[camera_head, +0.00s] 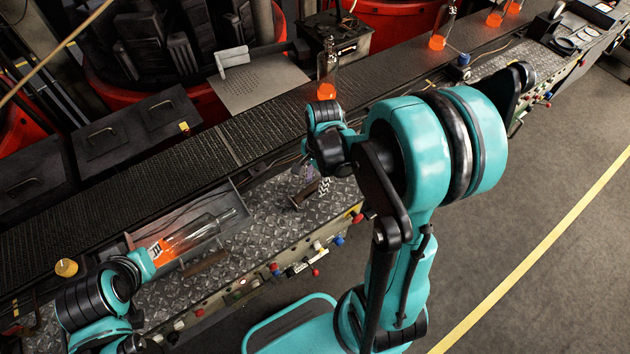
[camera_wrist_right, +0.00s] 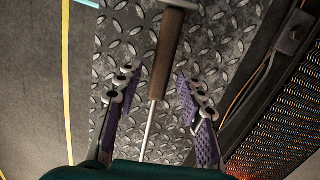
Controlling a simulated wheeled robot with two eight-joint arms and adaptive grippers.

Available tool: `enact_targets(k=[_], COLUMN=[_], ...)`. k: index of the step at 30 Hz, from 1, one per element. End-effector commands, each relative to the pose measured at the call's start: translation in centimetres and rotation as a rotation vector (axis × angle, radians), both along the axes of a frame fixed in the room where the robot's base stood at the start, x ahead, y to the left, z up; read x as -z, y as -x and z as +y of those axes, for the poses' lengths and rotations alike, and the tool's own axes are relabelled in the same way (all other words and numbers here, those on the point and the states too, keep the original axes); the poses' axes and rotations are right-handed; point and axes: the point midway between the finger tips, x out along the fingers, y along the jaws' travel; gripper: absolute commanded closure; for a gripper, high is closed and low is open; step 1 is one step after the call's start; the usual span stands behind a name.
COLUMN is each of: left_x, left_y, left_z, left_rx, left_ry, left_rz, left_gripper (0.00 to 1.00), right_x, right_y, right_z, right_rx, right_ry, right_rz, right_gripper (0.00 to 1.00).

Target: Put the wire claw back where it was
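The wire claw, a brown handle on a thin metal rod, shows in the right wrist view (camera_wrist_right: 165,55) over the diamond-plate ledge. My right gripper (camera_wrist_right: 158,88) is open, with its purple-padded fingers on either side of the claw; I cannot tell whether they touch it. In the head view this gripper (camera_head: 314,180) is low over the ledge, and my arm partly hides it. My left gripper (camera_head: 152,255) is at the orange-hot end of a clear bottle (camera_head: 195,235) lying over a metal tray; its grip is unclear.
The conveyor (camera_head: 120,190) runs behind the ledge (camera_head: 275,215). A hot-bottomed bottle (camera_head: 327,75) stands on it, with others further right. A brown bar (camera_head: 205,264) lies in front of the tray (camera_head: 240,190). Knobs and valves line the ledge's front edge. The floor at right is clear.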

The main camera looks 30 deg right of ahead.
Motion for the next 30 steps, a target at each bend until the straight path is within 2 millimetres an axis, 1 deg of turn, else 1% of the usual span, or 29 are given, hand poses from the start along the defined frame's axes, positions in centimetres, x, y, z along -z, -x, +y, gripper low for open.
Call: enact_targets(k=[2, 5, 8, 12, 15, 18, 23, 26, 29, 30], left_x=[-0.3, -0.8, -1.6, -2.6, -3.2, -3.6, -3.9, -3.9, -3.9, -3.9], left_y=[0.0, 0.0, 0.0, 0.0, 0.0, 0.0, 0.0, 0.0, 0.0, 0.0], left_z=[0.0, 0.0, 0.0, 0.0, 0.0, 0.0, 0.0, 0.0, 0.0, 0.0], left_rx=[0.000, 0.000, 0.000, 0.000, 0.000, 0.000, 0.000, 0.000, 0.000, 0.000], left_ry=[0.000, 0.000, 0.000, 0.000, 0.000, 0.000, 0.000, 0.000, 0.000, 0.000], left_rz=[0.000, 0.000, 0.000, 0.000, 0.000, 0.000, 0.000, 0.000, 0.000, 0.000], left_gripper=[0.74, 0.74, 0.74, 0.74, 0.74, 0.74, 0.74, 0.74, 0.74, 0.74], right_x=[-0.3, -1.5, -3.6, -6.9, -8.9, -10.6, -12.1, -12.8, -13.8, -14.3], right_y=[0.0, 0.0, 0.0, 0.0, -0.1, -0.1, -0.1, 0.1, 0.8, 1.2], right_z=[0.0, -0.1, -0.3, -0.6, -0.8, -0.9, -1.0, -0.6, 0.6, 1.2], right_rx=[0.000, 0.000, 0.001, 0.002, 0.002, 0.001, -0.004, -0.060, -0.213, -0.303], right_ry=[0.000, 0.000, 0.000, 0.000, 0.000, 0.000, 0.001, 0.011, 0.042, 0.065], right_rz=[0.000, 0.000, 0.000, 0.000, 0.000, 0.000, -0.002, -0.031, -0.109, -0.152], right_gripper=[0.62, 0.62, 0.62, 0.62, 0.62, 0.62, 0.62, 0.62, 0.62, 0.62])
